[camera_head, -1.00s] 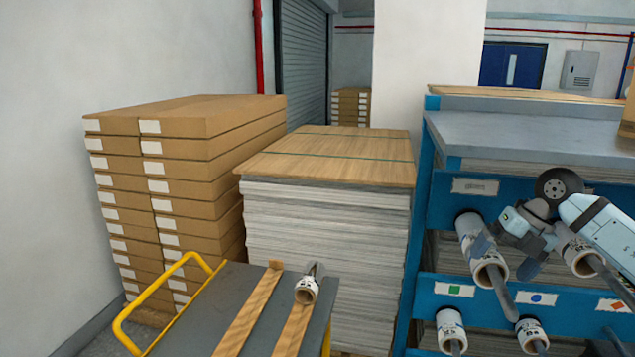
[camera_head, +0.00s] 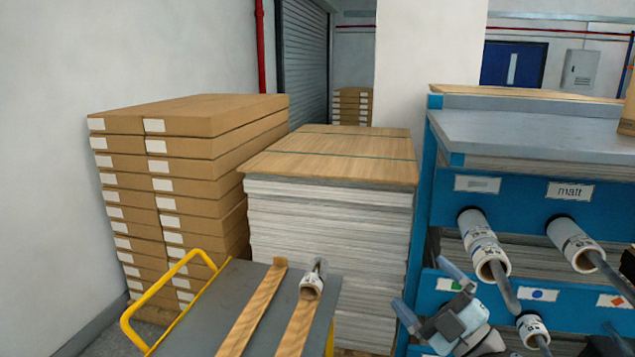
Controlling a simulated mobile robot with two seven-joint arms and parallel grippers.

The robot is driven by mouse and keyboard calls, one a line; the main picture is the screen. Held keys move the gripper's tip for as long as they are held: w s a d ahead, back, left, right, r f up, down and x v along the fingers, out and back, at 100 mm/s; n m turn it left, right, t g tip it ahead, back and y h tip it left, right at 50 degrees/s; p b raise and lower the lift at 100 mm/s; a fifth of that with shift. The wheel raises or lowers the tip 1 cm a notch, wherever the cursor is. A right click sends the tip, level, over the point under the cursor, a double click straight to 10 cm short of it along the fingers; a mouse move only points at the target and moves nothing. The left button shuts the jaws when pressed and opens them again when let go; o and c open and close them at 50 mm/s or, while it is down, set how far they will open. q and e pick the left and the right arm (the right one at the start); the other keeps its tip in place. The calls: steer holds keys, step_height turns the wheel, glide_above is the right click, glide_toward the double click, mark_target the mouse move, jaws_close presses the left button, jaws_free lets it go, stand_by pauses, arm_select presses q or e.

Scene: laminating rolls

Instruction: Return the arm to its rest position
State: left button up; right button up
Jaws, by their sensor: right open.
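My right gripper (camera_head: 426,293) is at the lower right of the head view, in front of the blue rack (camera_head: 520,196). Its two fingers are spread apart with nothing between them. It covers part of the rack's lower row of pegs. White laminating rolls hang on pegs above it: one upper roll (camera_head: 483,246) and another upper roll (camera_head: 573,243) below the "matt" label. A lower roll (camera_head: 533,329) shows right of the gripper. My left gripper is not in view.
The yellow-handled cart with wooden strips (camera_head: 252,310) stands at the lower left. A tall stack of paper sheets (camera_head: 330,215) under a wooden board stands between the cart and the rack. Stacked cardboard boxes (camera_head: 190,170) stand at the left by the wall.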

steer(key=s+d+f+m+g+h, duration=0.1)
steer(key=s+d+f+m+h, duration=0.3)
steer(key=f+m+h, duration=0.35)
steer(key=s+d+f+m+g+h, duration=0.2)
steer(key=s+d+f+m+h, duration=0.3)
steer(key=f+m+h, duration=0.25)
steer(key=s+f+m+g, duration=0.1)
steer(key=s+f+g, duration=0.5)
steer(key=s, duration=0.5)
steer(key=s+f+m+g, duration=0.2)
steer(key=s+f+g, duration=0.3)
steer(key=s, duration=0.5)
steer(key=w+a+f+n+t+y+p, duration=0.1)
steer(key=w+a+f+t+y+p, duration=0.2)
steer(key=w+a+f+t+p, duration=0.2)
steer(key=w+a+t+p, duration=0.1)
steer(key=a+t+p, duration=0.1)
steer(key=p, duration=0.1)
steer(key=shift+y+p, duration=0.4)
